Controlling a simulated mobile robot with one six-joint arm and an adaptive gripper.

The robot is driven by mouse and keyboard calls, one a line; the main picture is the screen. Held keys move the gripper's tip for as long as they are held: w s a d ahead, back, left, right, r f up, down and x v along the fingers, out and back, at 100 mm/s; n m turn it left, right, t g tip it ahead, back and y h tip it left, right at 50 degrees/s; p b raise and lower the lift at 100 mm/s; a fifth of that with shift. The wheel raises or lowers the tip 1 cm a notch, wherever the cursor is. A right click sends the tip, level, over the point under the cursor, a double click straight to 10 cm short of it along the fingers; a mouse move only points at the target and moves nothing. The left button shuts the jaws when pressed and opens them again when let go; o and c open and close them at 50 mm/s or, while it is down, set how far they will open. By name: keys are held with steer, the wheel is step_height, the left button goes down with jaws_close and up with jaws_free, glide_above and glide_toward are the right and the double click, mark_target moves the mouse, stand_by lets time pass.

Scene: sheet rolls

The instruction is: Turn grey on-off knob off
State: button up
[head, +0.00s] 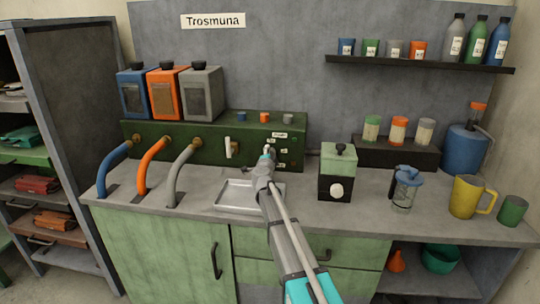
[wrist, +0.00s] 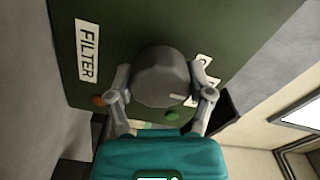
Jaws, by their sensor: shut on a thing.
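The grey knob (wrist: 158,72) sits on the dark green panel (wrist: 120,22) in the wrist view. A short pale mark shows on its face, pointing to the right in that view. My gripper (wrist: 161,80) is shut on the knob, one finger on each side. In the head view my gripper (head: 267,156) reaches the front of the green machine (head: 205,139), right of its white lever. The knob is hidden there behind my gripper. A FILTER label (wrist: 87,51) is left of the knob, and a partly covered label (wrist: 205,72) is right of it.
A green lamp (wrist: 172,115) and an orange spot (wrist: 98,100) lie near my fingers. The white lever (head: 231,148) is close on the left. A metal tray (head: 238,194) lies below, and a green-and-black grinder-like box (head: 338,172) stands to the right.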

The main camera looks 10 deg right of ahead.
steer(key=o, duration=1.1)
steer(key=shift+v, duration=6)
